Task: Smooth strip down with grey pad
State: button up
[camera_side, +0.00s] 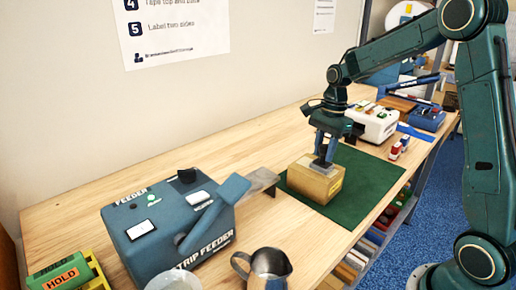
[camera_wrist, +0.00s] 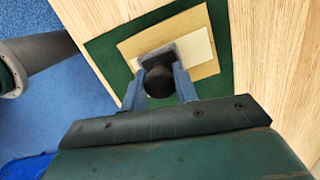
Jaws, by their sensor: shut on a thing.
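My gripper (camera_side: 325,148) is shut on the grey pad (camera_side: 321,166), with its fingers on both sides of the pad's dark knob in the wrist view (camera_wrist: 158,84). The pad is at the top of a tan carton (camera_side: 309,184), which stands on a green mat (camera_side: 366,185). Pad and carton top appear to touch. A paler strip (camera_wrist: 196,48) shows on the carton's top beside the pad in the wrist view. Part of the strip is hidden under the pad and gripper.
A blue strip feeder (camera_side: 165,225) with a lever stands left of the mat. A metal jug (camera_side: 265,268) is at the front. A white machine (camera_side: 374,122) and small red-and-white bottles (camera_side: 398,148) are behind right. Bare wood lies along the wall.

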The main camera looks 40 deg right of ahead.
jog(key=shift+s, duration=0.15)
dwell(0.3)
jog(key=shift+s, duration=0.85)
jog(key=shift+f, duration=0.1)
notch_tip(320, 180, up, 7)
dwell(1.3)
dwell(0.5)
